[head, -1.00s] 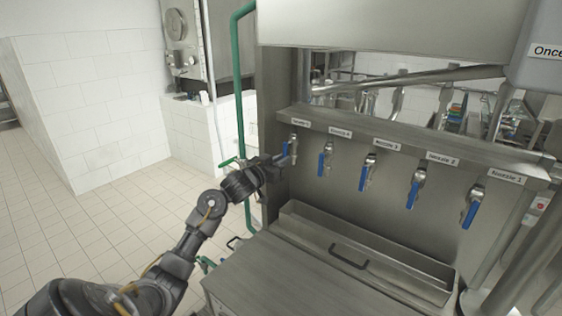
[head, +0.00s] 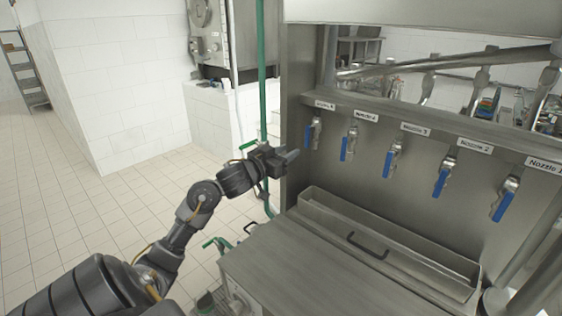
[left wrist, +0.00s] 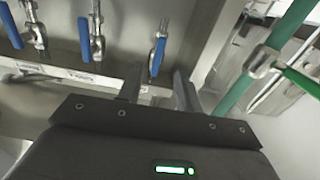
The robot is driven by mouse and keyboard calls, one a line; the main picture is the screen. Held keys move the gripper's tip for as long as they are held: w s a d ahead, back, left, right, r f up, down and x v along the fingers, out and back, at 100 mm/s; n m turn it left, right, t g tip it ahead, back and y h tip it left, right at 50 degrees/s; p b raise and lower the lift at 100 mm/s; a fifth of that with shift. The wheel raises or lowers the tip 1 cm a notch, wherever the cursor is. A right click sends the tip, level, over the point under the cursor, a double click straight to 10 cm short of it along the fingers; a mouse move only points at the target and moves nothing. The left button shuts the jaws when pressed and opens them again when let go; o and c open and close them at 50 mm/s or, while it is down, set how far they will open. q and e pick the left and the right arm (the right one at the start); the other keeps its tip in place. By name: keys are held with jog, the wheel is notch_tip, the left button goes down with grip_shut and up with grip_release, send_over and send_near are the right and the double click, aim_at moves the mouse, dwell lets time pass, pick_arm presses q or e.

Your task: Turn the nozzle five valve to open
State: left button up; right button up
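The nozzle five valve, with its blue handle (head: 308,136), is the leftmost of the row in the head view. Its handle hangs down, much like the others. In the left wrist view, which is turned over, the same blue handle (left wrist: 157,57) is the rightmost one. My left gripper (head: 291,156) is just left of and below this handle in the head view, apart from it. In the left wrist view its two fingers (left wrist: 157,88) are spread with nothing between them, and the handle shows beyond the gap. My right gripper is not in view.
More blue-handled valves, such as nozzle four (head: 348,146), hang to the right. A metal trough (head: 390,240) with a black handle runs below them. A green pipe (head: 262,80) stands left of the filler. The tiled floor (head: 60,200) at left is clear.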

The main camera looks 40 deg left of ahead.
pick_arm(q)
jog(key=shift+s+d, duration=0.1)
jog(key=shift+s, duration=1.3)
